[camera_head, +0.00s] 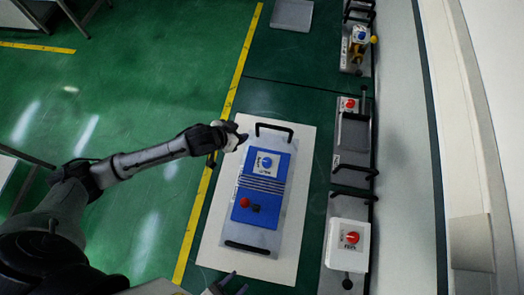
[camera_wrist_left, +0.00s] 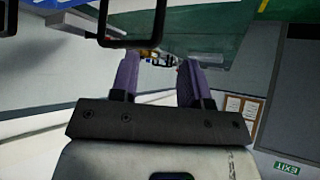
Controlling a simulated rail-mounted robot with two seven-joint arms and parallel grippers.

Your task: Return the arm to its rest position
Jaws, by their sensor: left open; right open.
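My left arm comes in from the left in the head view, and its gripper (camera_head: 240,138) is over the upper left edge of the panel in the middle, beside its upper black handle. In the left wrist view the two purple fingers of this gripper (camera_wrist_left: 157,75) stand apart with nothing held between them. My right gripper (camera_head: 228,285) shows only as dark fingertips at the bottom edge of the head view; the rest of it is out of frame. I see nothing in its fingers.
To the right are a box with a red knob (camera_head: 351,238) and other handled units. A yellow line (camera_head: 232,93) crosses the open green floor. A black handle frame (camera_wrist_left: 133,40) is near my left fingers.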

